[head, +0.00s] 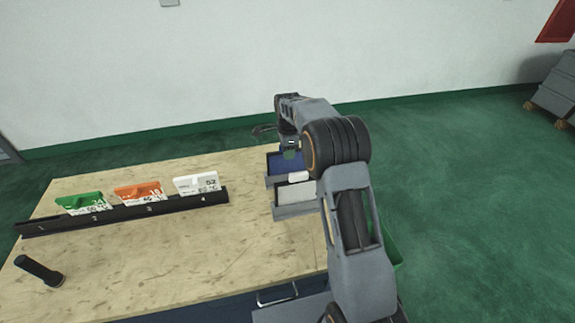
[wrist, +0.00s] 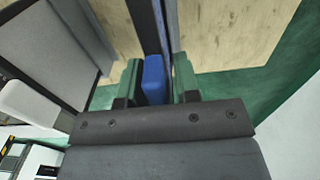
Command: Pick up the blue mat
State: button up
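The blue mat (head: 274,164) lies in the rear dark tray at the right of the table in the head view, partly covered by my arm. My gripper (head: 290,154) is over that tray, its fingers mostly hidden there. In the wrist view, my gripper (wrist: 158,84) has its two green fingers on either side of a blue piece (wrist: 153,78), which looks like the mat's edge. A narrow gap shows between the piece and the right finger. On the left side I cannot tell if they touch.
A second tray with a grey-white mat (head: 296,194) sits just in front. A black rack (head: 130,212) holds green, orange and white cards at left. A black cylinder (head: 38,270) lies at front left. A green bin (head: 388,240) stands beyond the table's right edge. The table's middle is clear.

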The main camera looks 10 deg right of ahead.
grip_shut()
jog(key=shift+r, duration=0.15)
